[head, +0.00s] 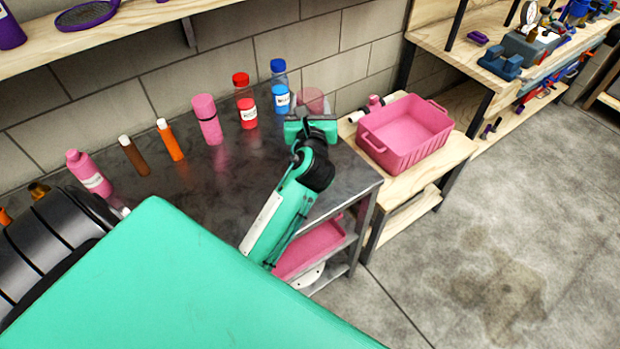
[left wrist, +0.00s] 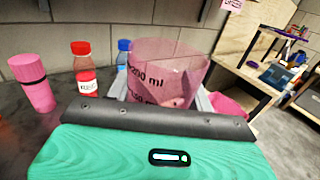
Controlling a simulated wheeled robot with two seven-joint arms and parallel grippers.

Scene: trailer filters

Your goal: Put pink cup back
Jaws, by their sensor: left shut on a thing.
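The pink cup (head: 313,99) is translucent and stands near the back right corner of the dark metal table (head: 205,215), partly hidden behind my left gripper (head: 311,122). In the left wrist view the cup (left wrist: 165,68) shows dark volume markings and looks upright. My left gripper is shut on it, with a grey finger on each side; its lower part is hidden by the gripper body. I cannot tell whether the cup's base touches the table. My right gripper is not in view.
A red-capped bottle (head: 247,112), a blue-capped bottle (head: 282,100) and a pink cylinder (head: 207,119) stand left of the cup. More bottles line the wall. A pink bin (head: 405,140) sits on the wooden bench at right. Another pink bin (head: 308,250) is on the shelf below.

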